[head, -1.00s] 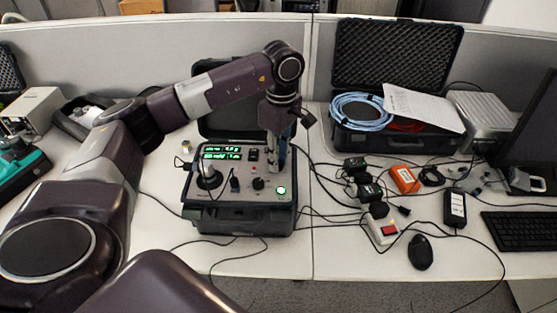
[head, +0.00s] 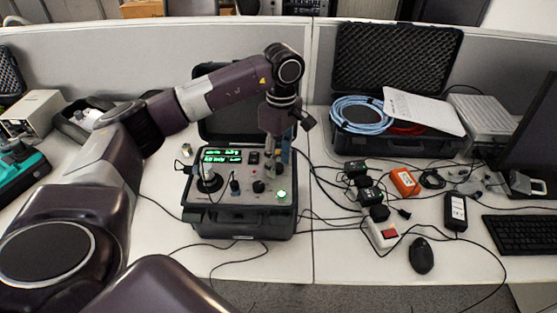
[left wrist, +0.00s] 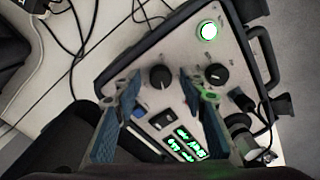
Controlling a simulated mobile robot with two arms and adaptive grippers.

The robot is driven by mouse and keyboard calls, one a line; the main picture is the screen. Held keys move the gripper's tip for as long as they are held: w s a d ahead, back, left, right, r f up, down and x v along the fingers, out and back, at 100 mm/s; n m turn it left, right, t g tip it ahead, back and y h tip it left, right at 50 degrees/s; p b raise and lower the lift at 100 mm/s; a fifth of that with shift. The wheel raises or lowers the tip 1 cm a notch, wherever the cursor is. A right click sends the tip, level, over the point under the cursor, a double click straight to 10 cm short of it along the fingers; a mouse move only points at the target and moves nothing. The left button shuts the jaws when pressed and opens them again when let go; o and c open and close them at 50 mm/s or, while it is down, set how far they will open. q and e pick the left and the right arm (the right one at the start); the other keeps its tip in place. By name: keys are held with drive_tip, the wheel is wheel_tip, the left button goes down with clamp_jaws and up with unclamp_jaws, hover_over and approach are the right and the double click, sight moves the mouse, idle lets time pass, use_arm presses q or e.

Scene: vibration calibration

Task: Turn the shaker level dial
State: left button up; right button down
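The calibrator (head: 205,216) is an open black case with a light grey panel. The panel has a green-lit display (head: 221,155), a glowing green button (head: 281,194) and black knobs. One knob (left wrist: 160,77) appears between my left fingertips in the left wrist view, and another knob (left wrist: 216,74) is to the right of them. Labels are unreadable, so I cannot tell which is the shaker level dial. My left gripper (head: 278,162) is over the panel's right part. Its blue-padded fingers (left wrist: 160,82) are apart and empty, with no visible contact. My right gripper is out of view.
Black cables (head: 325,180) run right of the case to adapters and a power strip (head: 382,232). An open foam-lined case (head: 395,55) stands behind them. A mouse (head: 420,255) and keyboard (head: 525,228) are at the right. The front table edge is mostly clear.

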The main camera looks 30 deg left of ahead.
sight(280, 164)
use_arm(q)
wheel_tip(280, 164, up, 12)
drive_tip(key=shift+w, duration=0.35)
drive_tip(key=shift+f, duration=0.1)
idle(0.4)
